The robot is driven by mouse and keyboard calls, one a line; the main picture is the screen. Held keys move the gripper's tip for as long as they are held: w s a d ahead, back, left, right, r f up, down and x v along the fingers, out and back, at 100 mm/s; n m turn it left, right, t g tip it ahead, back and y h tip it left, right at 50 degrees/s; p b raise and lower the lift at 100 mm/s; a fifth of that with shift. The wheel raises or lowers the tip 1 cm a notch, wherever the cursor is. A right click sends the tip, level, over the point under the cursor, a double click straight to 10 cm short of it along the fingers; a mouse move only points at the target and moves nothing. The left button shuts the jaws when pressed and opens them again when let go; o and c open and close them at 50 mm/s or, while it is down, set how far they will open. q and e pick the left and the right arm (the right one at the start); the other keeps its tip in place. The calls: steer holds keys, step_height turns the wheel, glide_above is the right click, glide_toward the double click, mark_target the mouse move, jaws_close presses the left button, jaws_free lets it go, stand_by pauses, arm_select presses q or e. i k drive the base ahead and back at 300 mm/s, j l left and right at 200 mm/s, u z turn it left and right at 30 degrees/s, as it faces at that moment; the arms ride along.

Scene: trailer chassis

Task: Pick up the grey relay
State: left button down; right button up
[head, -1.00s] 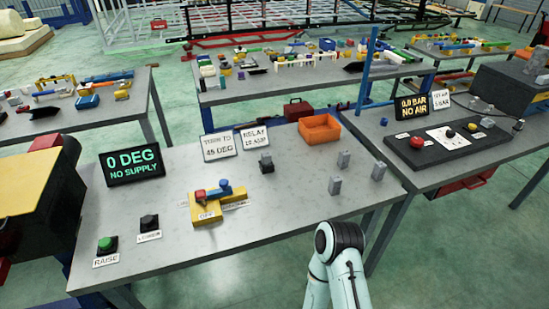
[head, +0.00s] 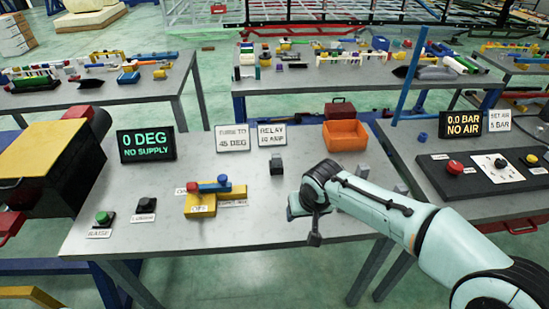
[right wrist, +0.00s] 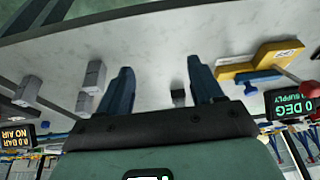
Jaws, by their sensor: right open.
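Several upright grey blocks, any of which could be the grey relay, stand on the workbench. In the head view one grey block (head: 362,172) shows just behind my right arm, and another (head: 400,189) is partly hidden by it. In the right wrist view grey blocks (right wrist: 95,76) stand to the left of my right gripper (right wrist: 159,64). The gripper is open and empty over the bench. A dark block in a black socket (head: 277,166) shows between the fingers in the wrist view (right wrist: 178,97), farther off. My left gripper is out of view.
A yellow valve block (head: 210,205) with red and blue parts sits left of my right arm. An orange bin (head: 345,136), a RELAY sign (head: 272,137) and a display (head: 146,145) stand at the back. Push buttons (head: 104,219) are front left.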

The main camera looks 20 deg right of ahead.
mark_target(276, 156)
steer(key=i, duration=0.85)
